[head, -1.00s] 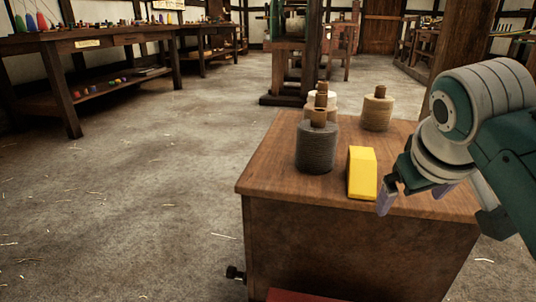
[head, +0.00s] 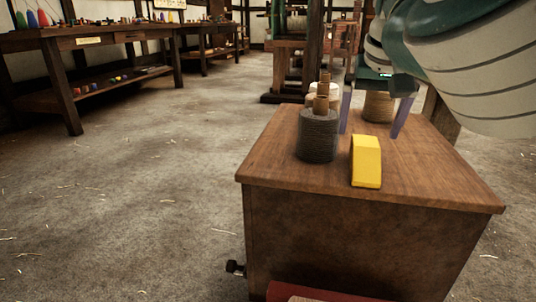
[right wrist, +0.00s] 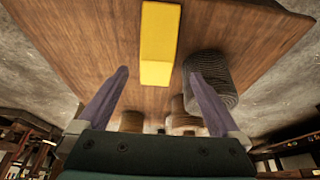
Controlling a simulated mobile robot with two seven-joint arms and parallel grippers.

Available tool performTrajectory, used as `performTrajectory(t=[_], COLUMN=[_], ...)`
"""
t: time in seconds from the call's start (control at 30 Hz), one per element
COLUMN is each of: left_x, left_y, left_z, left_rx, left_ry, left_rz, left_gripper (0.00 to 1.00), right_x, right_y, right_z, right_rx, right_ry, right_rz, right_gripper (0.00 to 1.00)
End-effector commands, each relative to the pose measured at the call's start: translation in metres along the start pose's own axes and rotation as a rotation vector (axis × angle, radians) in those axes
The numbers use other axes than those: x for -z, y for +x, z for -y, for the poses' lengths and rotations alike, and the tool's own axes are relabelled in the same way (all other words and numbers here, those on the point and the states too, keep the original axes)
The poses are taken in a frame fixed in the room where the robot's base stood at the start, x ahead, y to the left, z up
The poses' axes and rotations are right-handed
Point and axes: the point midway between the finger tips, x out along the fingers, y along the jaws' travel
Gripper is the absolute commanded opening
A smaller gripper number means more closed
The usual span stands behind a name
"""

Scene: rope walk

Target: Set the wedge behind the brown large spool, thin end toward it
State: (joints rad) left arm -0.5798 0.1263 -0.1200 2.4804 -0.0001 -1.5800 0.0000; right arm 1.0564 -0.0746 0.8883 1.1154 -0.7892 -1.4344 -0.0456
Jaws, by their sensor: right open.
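The yellow wedge (head: 366,160) lies on the wooden chest top, right of a dark grey spool (head: 318,142). It also shows in the right wrist view (right wrist: 160,45), beyond the fingertips. A tan-brown large spool (head: 378,107) stands at the back right of the chest, partly hidden by my right gripper (head: 374,115). The right gripper is open and empty, its two purple fingers apart and pointing down, behind the wedge in the head view. In the right wrist view its fingers (right wrist: 158,74) do not touch the wedge. My left gripper is not in view.
The wooden chest top (head: 440,185) is bare at the right and front. The stone floor (head: 130,200) is open to the left. A long workbench (head: 100,38) runs along the left wall.

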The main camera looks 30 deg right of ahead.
Motion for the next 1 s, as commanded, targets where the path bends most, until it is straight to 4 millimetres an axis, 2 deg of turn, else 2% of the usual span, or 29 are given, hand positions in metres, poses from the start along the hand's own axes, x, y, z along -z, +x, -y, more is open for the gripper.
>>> performTrajectory(t=[0.03,0.17,0.43,0.53,0.8,1.0], left_x=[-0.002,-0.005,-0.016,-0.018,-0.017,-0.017], left_y=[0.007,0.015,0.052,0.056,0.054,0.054], left_z=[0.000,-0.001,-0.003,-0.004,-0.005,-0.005], left_rx=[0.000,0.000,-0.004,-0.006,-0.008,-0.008], left_ry=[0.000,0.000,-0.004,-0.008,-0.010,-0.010], left_rz=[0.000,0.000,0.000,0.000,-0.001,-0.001], left_gripper=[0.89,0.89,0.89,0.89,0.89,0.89], right_x=[-0.001,-0.001,-0.001,-0.001,0.001,0.001], right_y=[0.008,0.017,0.054,0.060,0.059,0.059], right_z=[0.000,-0.001,-0.005,-0.005,-0.005,-0.005], right_rx=[0.000,0.001,0.001,0.001,0.000,0.000], right_ry=[0.000,0.002,0.002,0.001,0.002,0.001], right_rz=[0.000,-0.001,-0.001,-0.001,-0.002,-0.002], right_gripper=[1.00,1.00,1.00,1.00,1.00,0.78])
